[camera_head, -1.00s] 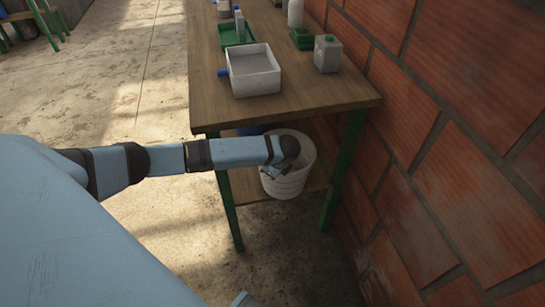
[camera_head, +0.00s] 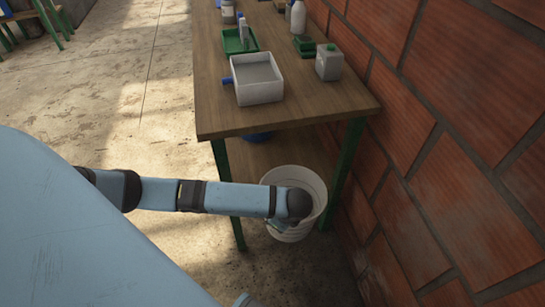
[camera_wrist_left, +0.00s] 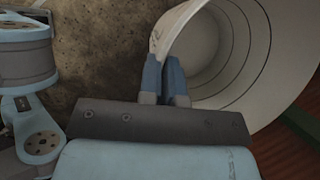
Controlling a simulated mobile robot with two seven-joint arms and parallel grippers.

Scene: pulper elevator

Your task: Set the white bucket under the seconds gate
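The white bucket (camera_head: 312,190) hangs or stands at the near end of the wooden table, in front of its lower shelf. My left arm reaches in from the left, and my left gripper (camera_head: 279,226) is at the bucket's near side, partly hidden by its own wrist. In the left wrist view, the gripper's two blue fingers (camera_wrist_left: 165,75) are close together on the wall of the bucket (camera_wrist_left: 176,28) at its rim. The inside of the bucket looks empty. I cannot make out a seconds gate. My right gripper is not in view.
A brick wall (camera_head: 440,130) closes the right side. Open concrete floor (camera_head: 110,90) lies left.

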